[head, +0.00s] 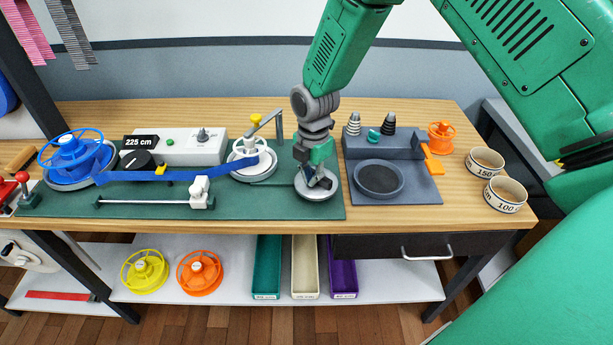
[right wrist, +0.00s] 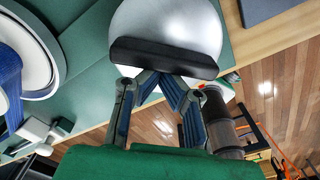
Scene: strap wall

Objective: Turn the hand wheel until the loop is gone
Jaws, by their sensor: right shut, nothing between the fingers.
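The hand wheel appears to be the pale grey disc (head: 318,194) on the green board, right of the white reel (head: 254,176). My right gripper (head: 318,182) is shut and empty, pointing down over the disc and hiding part of it. In the right wrist view the disc (right wrist: 190,25) has a dark bar across it, close to the fingers; I cannot tell whether they touch. The blue strap (head: 165,177) runs from the blue spool (head: 72,155) to the white reel. I cannot make out a separate loop in it. My left gripper is out of view.
A grey crank-like arm (head: 264,124) rises behind the white reel. A slate tray (head: 415,187) with a dark round pad stands right of the disc. Two tape cups (head: 505,195) stand at the bench's right end. A control box (head: 185,147) reads 225 cm.

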